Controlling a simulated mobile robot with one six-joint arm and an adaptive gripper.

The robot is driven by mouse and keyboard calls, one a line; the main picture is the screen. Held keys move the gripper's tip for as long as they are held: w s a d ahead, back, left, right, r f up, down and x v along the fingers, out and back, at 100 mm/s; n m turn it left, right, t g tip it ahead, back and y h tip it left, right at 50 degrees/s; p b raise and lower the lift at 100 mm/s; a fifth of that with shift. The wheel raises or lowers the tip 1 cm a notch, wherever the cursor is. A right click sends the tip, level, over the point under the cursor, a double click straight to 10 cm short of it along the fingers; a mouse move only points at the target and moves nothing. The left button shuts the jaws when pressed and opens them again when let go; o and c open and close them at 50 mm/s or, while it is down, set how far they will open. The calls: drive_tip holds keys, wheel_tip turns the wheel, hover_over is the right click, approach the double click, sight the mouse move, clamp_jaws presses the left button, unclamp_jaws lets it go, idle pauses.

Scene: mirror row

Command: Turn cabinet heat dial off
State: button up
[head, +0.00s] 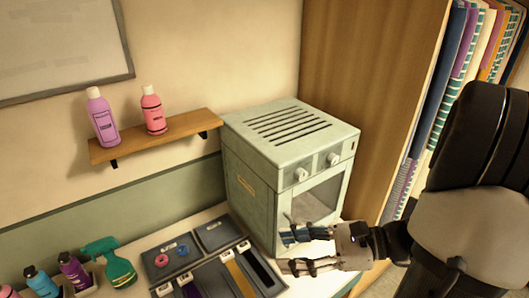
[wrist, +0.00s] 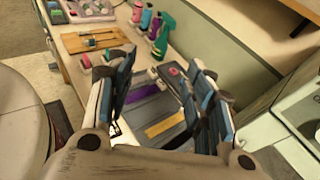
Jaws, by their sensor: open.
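The cabinet (head: 252,187) is a pale green box with a slotted top and a glass door. It stands on the counter in the middle of the head view. Its upper front panel bears two pale dials, a left dial (head: 301,174) and a right dial (head: 333,159). I cannot read their marks or tell which is for heat. My gripper (head: 287,252) is open and empty, in front of the cabinet's lower part, below the dials and apart from them. In the wrist view my gripper (wrist: 158,78) points over the counter, with part of the cabinet (wrist: 296,98) at the right edge.
A grey sectioned tray (head: 205,277) with rings and strips lies left of the cabinet. A green spray bottle (head: 110,262) and small bottles stand farther left. A tall wooden panel (head: 365,80) rises behind the cabinet.

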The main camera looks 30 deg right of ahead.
drive_tip(key=d+r+m+t+h+p, duration=0.1)
drive_tip(key=d+m+t+h, duration=0.4)
drive_tip(key=d+m+t, duration=0.45)
drive_tip(key=m+h, duration=0.4)
drive_tip(key=h, duration=0.2)
approach(304, 176)
drive_tip(key=shift+g+y, duration=0.3)
drive_tip(key=shift+g, duration=0.15)
drive_tip(key=w, duration=0.8)
drive_tip(key=shift+w+a+r, duration=0.15)
drive_tip(key=shift+w+r, duration=0.2)
drive_tip(key=shift+r, duration=0.05)
drive_tip(key=shift+c, duration=0.4)
drive_tip(key=c, duration=1)
